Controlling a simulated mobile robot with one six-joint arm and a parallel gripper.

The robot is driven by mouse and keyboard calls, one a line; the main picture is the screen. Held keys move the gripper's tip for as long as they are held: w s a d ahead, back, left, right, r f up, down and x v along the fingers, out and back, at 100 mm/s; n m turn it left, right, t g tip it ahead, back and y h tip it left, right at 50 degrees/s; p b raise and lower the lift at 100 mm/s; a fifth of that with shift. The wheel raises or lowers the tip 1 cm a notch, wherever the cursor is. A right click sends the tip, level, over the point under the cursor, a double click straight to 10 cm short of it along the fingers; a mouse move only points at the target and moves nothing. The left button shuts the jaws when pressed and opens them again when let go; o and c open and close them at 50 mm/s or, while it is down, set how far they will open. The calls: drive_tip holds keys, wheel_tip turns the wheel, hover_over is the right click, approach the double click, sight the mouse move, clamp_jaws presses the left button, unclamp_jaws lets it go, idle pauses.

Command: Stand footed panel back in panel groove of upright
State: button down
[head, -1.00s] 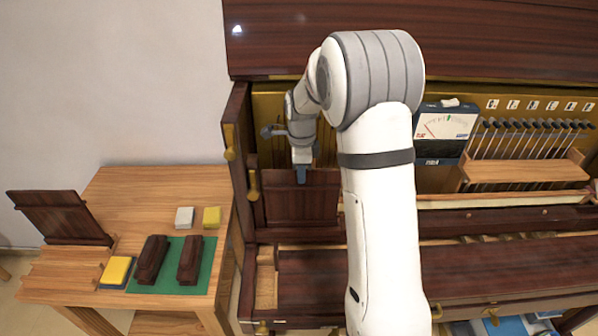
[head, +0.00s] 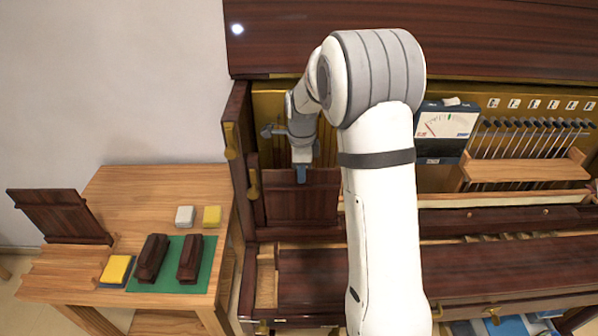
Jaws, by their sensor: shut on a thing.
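A dark brown panel (head: 302,205) stands upright inside the left end of the open upright piano (head: 480,252). My gripper (head: 301,176) is shut on its top edge from above. The panel's right part is hidden behind my white arm. Its lower edge is close to the dark ledge (head: 290,234) of the piano; I cannot tell whether it sits in the groove. Another dark panel (head: 62,215) leans in a slotted wooden rack on the side table at the left.
The wooden side table (head: 140,190) holds a green mat (head: 172,279) with two dark blocks, plus yellow and white blocks. A meter (head: 445,132) and a row of hammers (head: 530,138) are right of my arm. A brass-fitted side post (head: 254,190) is close left of the panel.

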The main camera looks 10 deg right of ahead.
drive_tip(key=c, duration=1.4)
unclamp_jaws()
drive_tip(key=shift+r, duration=0.1)
wheel_tip(320, 180, up, 7)
drive_tip(key=shift+b, duration=0.55)
drive_tip(key=shift+r, duration=0.35)
